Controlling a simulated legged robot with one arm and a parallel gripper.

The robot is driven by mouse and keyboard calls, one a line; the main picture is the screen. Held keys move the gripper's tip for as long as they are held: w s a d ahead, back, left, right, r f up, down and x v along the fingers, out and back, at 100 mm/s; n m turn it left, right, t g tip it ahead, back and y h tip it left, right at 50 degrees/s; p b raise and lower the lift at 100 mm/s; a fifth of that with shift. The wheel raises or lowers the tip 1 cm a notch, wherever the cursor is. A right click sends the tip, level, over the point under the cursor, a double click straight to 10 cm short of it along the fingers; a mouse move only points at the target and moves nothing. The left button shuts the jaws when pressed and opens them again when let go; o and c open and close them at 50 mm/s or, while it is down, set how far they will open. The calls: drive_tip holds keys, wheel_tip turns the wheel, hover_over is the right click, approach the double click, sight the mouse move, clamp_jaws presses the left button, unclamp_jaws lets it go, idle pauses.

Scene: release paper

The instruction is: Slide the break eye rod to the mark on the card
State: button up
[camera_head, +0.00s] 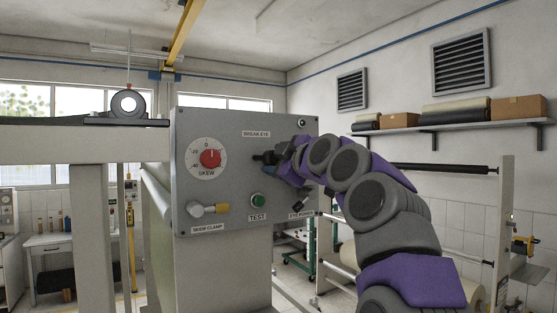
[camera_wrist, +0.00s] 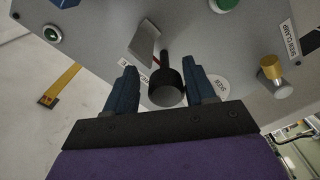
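The break eye rod shows as a black round-ended knob on a thin dark stem (camera_wrist: 165,85) in the wrist view; in the head view its dark end (camera_head: 264,158) sticks out below the BREAK EYE label (camera_head: 256,134). My gripper (camera_wrist: 165,88) is open, with one blue finger on each side of the knob and a gap visible at each side. In the head view my gripper (camera_head: 284,160) is at the panel, its fingers partly hidden by my arm. A tilted grey plate (camera_wrist: 145,43) is beside the stem. I cannot make out a card with a mark.
A roller frame (camera_head: 503,230) stands at the right. A yellow post (camera_head: 130,235) stands left of the panel.

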drive_tip(key=shift+a, duration=0.75)
drive_tip(key=shift+c, duration=1.4)
drive_tip(key=shift+a, duration=0.1)
drive_tip(key=c, duration=0.3)
clamp_jaws()
drive_tip(key=shift+d, duration=0.2)
drive_tip(key=shift+f, duration=0.1)
